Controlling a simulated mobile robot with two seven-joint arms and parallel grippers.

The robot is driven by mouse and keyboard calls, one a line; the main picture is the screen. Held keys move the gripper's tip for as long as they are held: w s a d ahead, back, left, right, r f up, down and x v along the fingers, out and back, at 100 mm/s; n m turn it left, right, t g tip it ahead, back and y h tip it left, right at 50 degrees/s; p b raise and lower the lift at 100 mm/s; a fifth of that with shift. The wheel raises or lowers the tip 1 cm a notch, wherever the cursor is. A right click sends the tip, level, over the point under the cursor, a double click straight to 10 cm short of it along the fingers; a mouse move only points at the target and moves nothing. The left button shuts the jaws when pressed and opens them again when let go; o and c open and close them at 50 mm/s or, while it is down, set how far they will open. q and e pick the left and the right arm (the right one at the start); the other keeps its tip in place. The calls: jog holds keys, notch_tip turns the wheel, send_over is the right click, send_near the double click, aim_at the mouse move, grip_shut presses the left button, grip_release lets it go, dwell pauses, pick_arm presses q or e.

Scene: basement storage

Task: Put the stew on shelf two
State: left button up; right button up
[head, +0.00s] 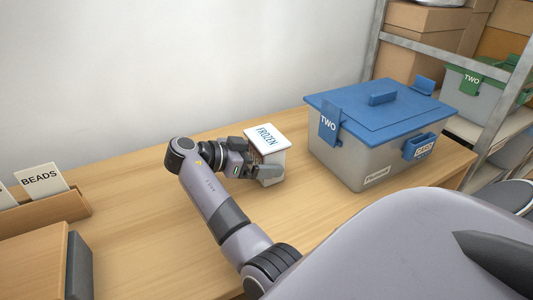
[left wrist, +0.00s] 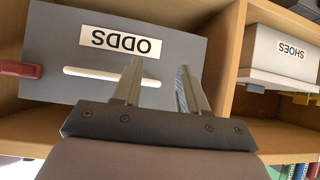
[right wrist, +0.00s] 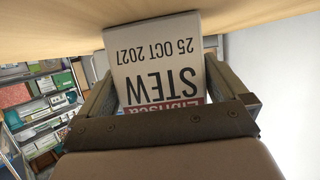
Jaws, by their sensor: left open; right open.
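The stew is a small pale tub with a white lid marked FROZEN (head: 266,137), upright on the wooden table. Its front label reads STEW in the right wrist view (right wrist: 158,62), upside down. My right gripper (head: 262,165) is at the tub, open, with a finger on either side of it; whether they touch it is unclear. My left gripper (left wrist: 160,85) is open and empty before a grey box marked ODDS (left wrist: 95,75); it is not in the head view. A metal rack (head: 505,95) at right has a green TWO tag (head: 472,78) on a bin.
A grey box with a blue lid (head: 375,110), also tagged TWO, stands on the table right of the tub. A wooden card tray marked BEADS (head: 60,208) is at left. Cardboard boxes (head: 420,25) fill the rack's top.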

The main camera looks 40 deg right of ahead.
jog(key=shift+r, duration=0.1)
jog(key=c, duration=1.3)
jog(key=shift+o, duration=0.2)
